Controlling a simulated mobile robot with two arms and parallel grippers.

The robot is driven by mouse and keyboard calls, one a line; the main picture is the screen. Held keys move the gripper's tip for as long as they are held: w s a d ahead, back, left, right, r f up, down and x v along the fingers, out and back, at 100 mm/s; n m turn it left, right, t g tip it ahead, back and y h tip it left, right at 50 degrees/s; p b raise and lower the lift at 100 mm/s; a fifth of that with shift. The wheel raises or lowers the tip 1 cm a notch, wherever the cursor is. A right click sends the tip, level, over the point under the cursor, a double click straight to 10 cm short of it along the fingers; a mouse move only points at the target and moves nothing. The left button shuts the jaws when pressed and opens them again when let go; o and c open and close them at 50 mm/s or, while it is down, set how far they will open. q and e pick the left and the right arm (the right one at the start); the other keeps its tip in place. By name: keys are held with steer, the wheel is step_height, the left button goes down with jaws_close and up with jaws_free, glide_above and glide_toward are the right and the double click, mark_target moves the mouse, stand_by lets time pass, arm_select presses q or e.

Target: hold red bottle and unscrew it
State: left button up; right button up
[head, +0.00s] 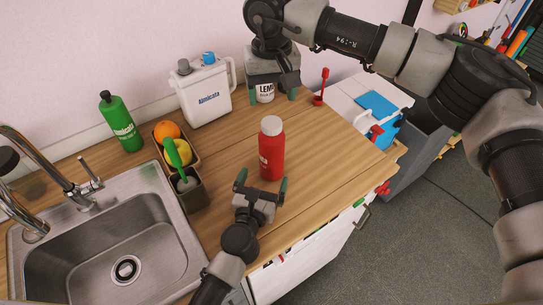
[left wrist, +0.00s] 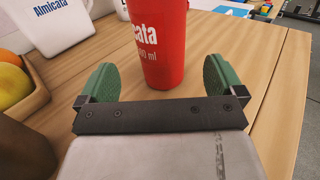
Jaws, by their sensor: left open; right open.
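The red bottle (head: 271,155) with a white cap (head: 271,125) stands upright on the wooden counter (head: 318,150). In the left wrist view the red bottle (left wrist: 161,45) rises just beyond the fingertips, its top cut off. My left gripper (head: 262,184) is open and empty, low in front of the bottle, its green-padded fingers (left wrist: 160,80) to either side of the bottle's base in the picture. My right gripper (head: 272,96) is open, pointing down at the back of the counter, in front of a white container with "LEMO" lettering (head: 265,92). Whether it touches that container is unclear.
A white jug (head: 205,95) stands behind, left of the right gripper. A green bottle (head: 121,122), a fruit box (head: 177,147) and a brush holder (head: 188,190) stand left. The sink (head: 150,225) is front left. A red utensil (head: 320,88) stands back right. Counter right of the bottle is clear.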

mark_target(268, 171)
arm_select(q)
steer(key=shift+f, duration=0.5)
arm_select(e)
steer(key=shift+s, duration=0.1)
arm_select(q)
steer(key=x, duration=0.6)
steer(key=shift+w+d+f, duration=0.15)
steer(key=shift+w, duration=0.05)
steer(key=shift+w+d, duration=0.15)
steer(key=shift+w, duration=0.35)
steer(key=shift+c, duration=0.5)
